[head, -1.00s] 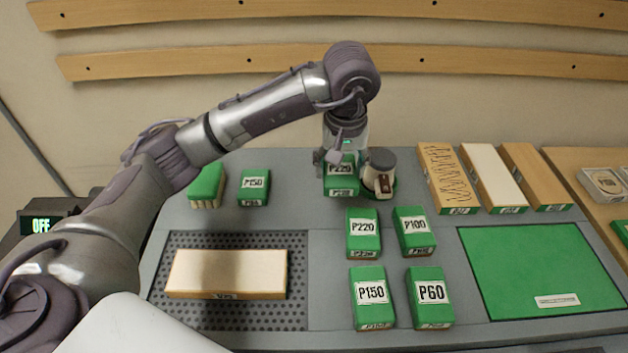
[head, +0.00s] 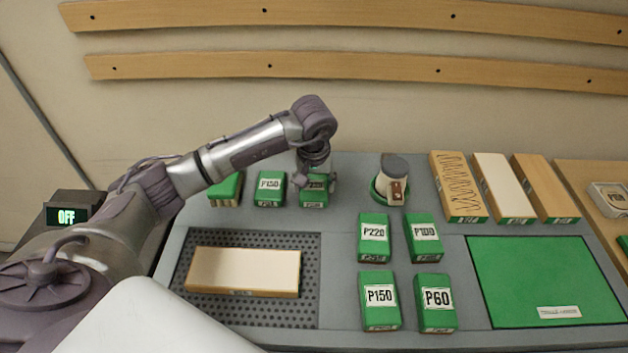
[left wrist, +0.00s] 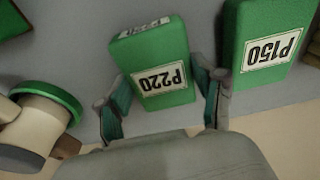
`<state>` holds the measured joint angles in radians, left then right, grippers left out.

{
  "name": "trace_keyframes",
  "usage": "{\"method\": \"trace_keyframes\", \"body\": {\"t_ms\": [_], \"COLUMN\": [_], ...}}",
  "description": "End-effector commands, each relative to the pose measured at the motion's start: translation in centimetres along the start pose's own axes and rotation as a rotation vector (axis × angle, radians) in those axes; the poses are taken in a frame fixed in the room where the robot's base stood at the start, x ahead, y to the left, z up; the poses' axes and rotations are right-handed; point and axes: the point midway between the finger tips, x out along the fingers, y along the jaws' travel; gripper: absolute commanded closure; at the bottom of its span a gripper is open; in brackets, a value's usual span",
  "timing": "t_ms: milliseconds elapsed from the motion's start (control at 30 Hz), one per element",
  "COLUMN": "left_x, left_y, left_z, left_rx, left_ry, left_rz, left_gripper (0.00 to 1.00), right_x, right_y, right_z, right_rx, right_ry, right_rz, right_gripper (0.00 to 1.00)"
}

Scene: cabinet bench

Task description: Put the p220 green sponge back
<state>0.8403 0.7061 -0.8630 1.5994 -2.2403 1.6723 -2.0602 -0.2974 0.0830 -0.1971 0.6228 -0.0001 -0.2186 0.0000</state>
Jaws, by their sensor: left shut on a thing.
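My left gripper (head: 316,184) is shut on a green sponge block labelled P220 (head: 313,199), at the back of the bench. In the left wrist view, the held P220 sponge (left wrist: 150,45) sits between the two fingers (left wrist: 163,92), its label upside down. I cannot tell whether its underside touches the bench. It is just right of a green P150 block (head: 270,188), with a small gap; that block also shows in the left wrist view (left wrist: 268,45). Another green P220 block (head: 375,240) lies at mid-bench. My right gripper is out of view.
Another green block (head: 226,189) is left of P150. P100 (head: 424,238), P150 (head: 380,302) and P60 (head: 436,303) blocks lie in front. A pale board (head: 243,270) lies on the perforated mat (head: 310,285).

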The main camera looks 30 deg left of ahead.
Motion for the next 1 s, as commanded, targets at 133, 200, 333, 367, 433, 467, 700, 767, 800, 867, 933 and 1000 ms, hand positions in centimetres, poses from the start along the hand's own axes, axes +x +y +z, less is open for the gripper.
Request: {"method": "trace_keyframes", "body": {"t_ms": [133,200,333,367,433,467,700,767,800,867,933,1000], "left_x": [0.0,0.1,0.3,0.2,0.2,0.2,0.2,0.2,0.0,-0.4,-0.9,-2.1], "left_y": [0.0,0.0,0.0,0.0,0.0,0.0,0.0,0.0,0.0,0.0,0.0,0.0], "left_z": [0.0,0.0,0.0,0.0,0.0,0.0,0.0,0.0,0.0,-0.1,-0.2,-0.2], "left_rx": [0.0,0.0,0.0,0.0,0.0,0.0,0.0,0.0,0.0,-0.001,0.0,0.0], "left_ry": [0.001,0.001,0.002,0.002,0.001,0.001,0.001,0.001,0.001,0.0,0.005,0.006], "left_rz": [0.001,0.0,0.001,0.001,0.0,0.0,0.0,0.0,0.0,0.001,0.002,0.002], "left_gripper": [0.65,0.65,0.27,0.22,0.11,0.07,0.07,0.07,0.07,0.07,0.07,0.07], "right_x": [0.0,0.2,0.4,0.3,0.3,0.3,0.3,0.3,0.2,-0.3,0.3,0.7], "right_y": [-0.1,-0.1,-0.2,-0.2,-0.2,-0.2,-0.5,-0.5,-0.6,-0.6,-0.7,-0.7], "right_z": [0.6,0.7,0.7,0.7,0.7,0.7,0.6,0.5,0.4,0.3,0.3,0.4], "right_rx": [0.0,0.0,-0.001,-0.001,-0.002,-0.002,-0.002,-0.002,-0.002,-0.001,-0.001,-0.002], "right_ry": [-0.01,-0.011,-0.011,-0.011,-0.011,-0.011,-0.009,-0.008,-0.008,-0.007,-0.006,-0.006], "right_rz": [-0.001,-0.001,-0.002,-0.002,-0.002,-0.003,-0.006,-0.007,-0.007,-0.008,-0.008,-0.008], "right_gripper": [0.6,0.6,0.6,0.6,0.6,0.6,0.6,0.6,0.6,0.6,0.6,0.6]}}
